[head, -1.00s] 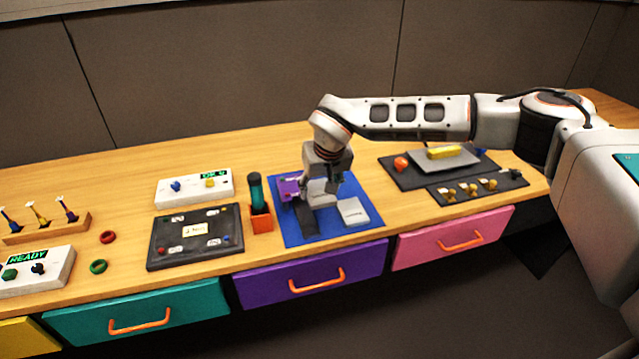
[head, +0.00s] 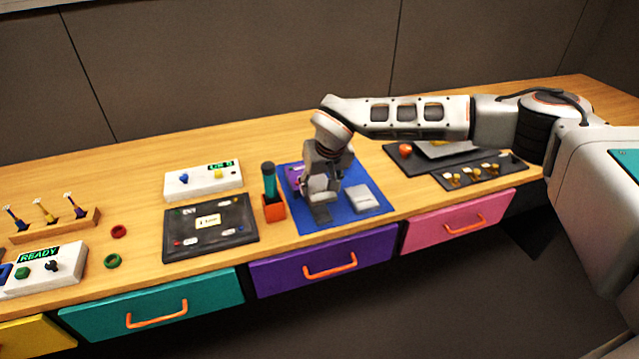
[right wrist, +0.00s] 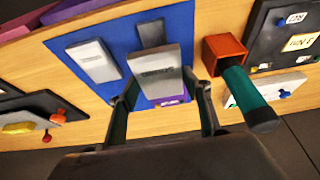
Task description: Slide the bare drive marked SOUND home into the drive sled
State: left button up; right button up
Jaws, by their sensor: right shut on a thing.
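My right gripper (head: 324,178) is low over the blue mat, shut on a light grey bare drive (right wrist: 158,72). The drive's label is too blurred to read for certain. In the right wrist view it lies flat between the two fingers. A dark grey flat piece (head: 321,214) lies directly in front of the held drive; I cannot tell whether it is part of the drive sled. A purple part (head: 294,175) stands behind, partly hidden by the gripper. A second grey drive (head: 362,199) lies to the right on the mat. My left gripper is not in view.
An orange holder (head: 274,207) with a teal-handled tool stands close left of the mat (head: 346,220). A dark panel (head: 210,245) lies farther left. Dark trays (head: 432,172) lie to the right. The mat's front strip is clear.

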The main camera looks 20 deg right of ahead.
aim_at(318, 207)
jog(key=shift+r, duration=0.1)
jog(key=shift+p, duration=0.3)
notch_tip(318, 207, down, 2)
jog(key=shift+f+b, duration=0.1)
jog(key=shift+b, duration=0.45)
jog(key=shift+f+b, duration=0.75)
jog(key=shift+f, duration=1)
jog(key=shift+f, duration=0.1)
jog(key=shift+w, duration=0.25)
jog(key=shift+w+p, duration=0.3)
dwell(0.4)
jog(key=shift+w+a+b, duration=0.1)
jog(key=shift+w+b, duration=0.6)
jog(key=shift+w, duration=1.05)
dwell(1.1)
